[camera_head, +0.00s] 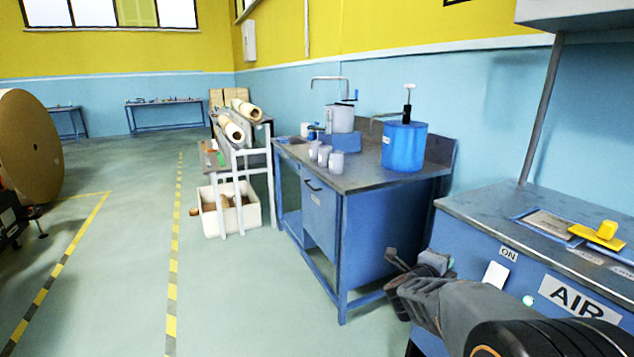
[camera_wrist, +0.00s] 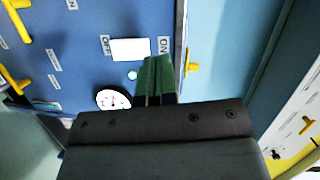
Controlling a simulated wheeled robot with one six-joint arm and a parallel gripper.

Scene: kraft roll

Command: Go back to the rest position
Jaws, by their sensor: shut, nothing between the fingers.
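My gripper (camera_head: 396,272) is low in the right half of the head view, in front of the blue cabinet labelled AIR. Its fingers are shut and hold nothing. In the wrist view the closed dark green fingers (camera_wrist: 155,70) point at the cabinet's blue panel. A white switch plate (camera_wrist: 131,49) sits between the OFF and ON labels there, just left of the fingertips. The same plate (camera_head: 496,274) and a lit green lamp (camera_head: 528,300) show in the head view. I cannot tell how far the fingertips are from the panel.
A blue workbench (camera_head: 342,205) with a blue pot (camera_head: 404,147) and several grey cups stands beyond my gripper. A yellow handle (camera_head: 598,235) is on the cabinet top. A round gauge (camera_wrist: 113,99) is on the panel.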

